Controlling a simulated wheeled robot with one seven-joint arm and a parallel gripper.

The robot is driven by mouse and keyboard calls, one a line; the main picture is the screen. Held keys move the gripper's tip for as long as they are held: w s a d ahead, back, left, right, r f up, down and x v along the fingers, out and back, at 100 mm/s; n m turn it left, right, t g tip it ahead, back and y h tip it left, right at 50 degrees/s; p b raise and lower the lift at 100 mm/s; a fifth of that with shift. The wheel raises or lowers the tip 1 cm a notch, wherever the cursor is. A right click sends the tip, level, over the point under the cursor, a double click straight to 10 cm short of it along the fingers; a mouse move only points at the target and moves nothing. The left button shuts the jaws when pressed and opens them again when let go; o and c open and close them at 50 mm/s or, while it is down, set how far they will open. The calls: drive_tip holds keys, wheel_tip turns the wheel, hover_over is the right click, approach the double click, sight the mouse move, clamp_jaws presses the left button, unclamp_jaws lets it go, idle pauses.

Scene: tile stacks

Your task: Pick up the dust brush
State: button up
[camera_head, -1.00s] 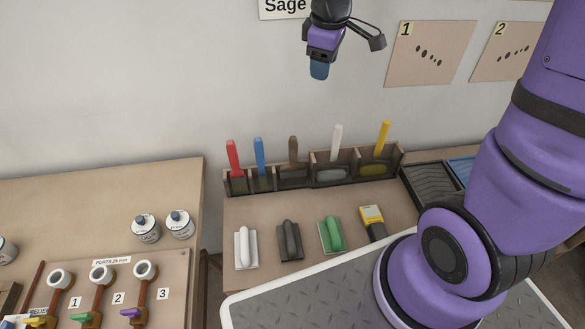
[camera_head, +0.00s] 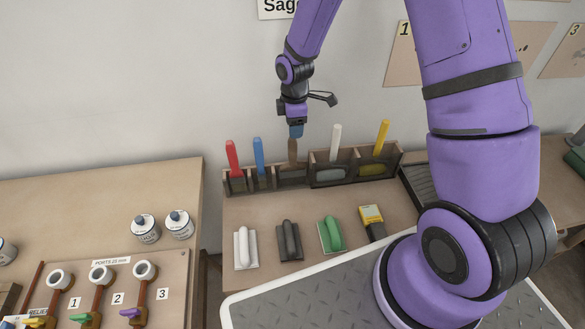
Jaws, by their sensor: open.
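A wooden rack (camera_head: 228,185) at the back of the table holds several upright-handled tools. The brown-handled tool (camera_head: 292,152) in its middle slot may be the dust brush; its lower end is hidden in the slot, so I cannot tell for certain. My gripper (camera_head: 296,132) points down just above the top of this brown handle, open, with blue fingertips. The picture is too small to show whether the fingertips overlap or touch the handle.
Red (camera_head: 233,158), blue (camera_head: 258,155), white (camera_head: 336,142) and yellow (camera_head: 382,137) handles stand on either side of the brown one. White (camera_head: 245,247), dark (camera_head: 290,240) and green (camera_head: 331,234) floats and a yellow-and-black tool (camera_head: 371,222) lie in front.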

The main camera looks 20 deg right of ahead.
sight(292, 145)
wheel_tip(292, 145, down, 3)
drive_tip(key=shift+r, duration=0.2)
drive_tip(key=f, duration=0.3)
drive_tip(key=shift+s+a+f, duration=0.15)
drive_tip(key=shift+a+f, duration=0.25)
drive_tip(key=shift+f, duration=0.7)
clamp_jaws()
